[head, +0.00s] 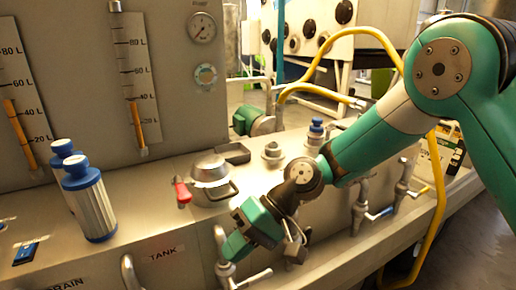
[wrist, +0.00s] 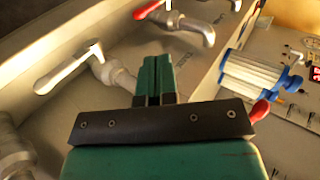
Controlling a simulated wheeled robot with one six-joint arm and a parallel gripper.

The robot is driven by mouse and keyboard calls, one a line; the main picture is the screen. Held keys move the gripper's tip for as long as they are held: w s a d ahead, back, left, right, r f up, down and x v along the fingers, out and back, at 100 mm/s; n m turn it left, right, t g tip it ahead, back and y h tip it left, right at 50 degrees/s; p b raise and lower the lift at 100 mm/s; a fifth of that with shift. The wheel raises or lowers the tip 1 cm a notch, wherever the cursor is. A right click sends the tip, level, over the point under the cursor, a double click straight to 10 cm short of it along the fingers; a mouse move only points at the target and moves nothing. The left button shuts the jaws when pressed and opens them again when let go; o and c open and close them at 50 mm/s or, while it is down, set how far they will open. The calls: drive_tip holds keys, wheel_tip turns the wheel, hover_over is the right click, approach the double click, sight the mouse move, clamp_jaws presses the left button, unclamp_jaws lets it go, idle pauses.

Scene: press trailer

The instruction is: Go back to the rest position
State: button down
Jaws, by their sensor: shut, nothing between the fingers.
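My gripper (head: 232,248) is at the lower middle of the head view, in front of the metal bench and close to a tap with a lever handle (head: 252,279). In the wrist view my gripper (wrist: 157,62) has its two green fingers together, with nothing between them. The wrist view shows a white lever (wrist: 68,70) to the left of the fingers and a tap with a red handle (wrist: 148,9) above them. I cannot tell whether the fingers touch anything.
A silver pot-like lid (head: 210,180) with a red handle (head: 182,192) sits on the bench. Blue-capped cylinders (head: 88,205) stand at left. More taps (head: 362,205) line the front. A yellow hose (head: 436,215) hangs at right. A panel with gauges (head: 202,27) rises behind.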

drive_tip(key=s+d+r+n+t+h+p, duration=0.1)
drive_tip(key=s+d+r+t+h+p, duration=0.35)
drive_tip(key=d+r, duration=0.75)
drive_tip(key=s+d+r, duration=0.4)
drive_tip(key=s+d, duration=0.4)
drive_tip(key=s, duration=0.1)
drive_tip(key=shift+s+d+r+t+p, duration=0.15)
drive_tip(key=shift+s+r+t+p, duration=0.1)
drive_tip(key=shift+s+t+p, duration=0.1)
drive_tip(key=shift+h, duration=0.25)
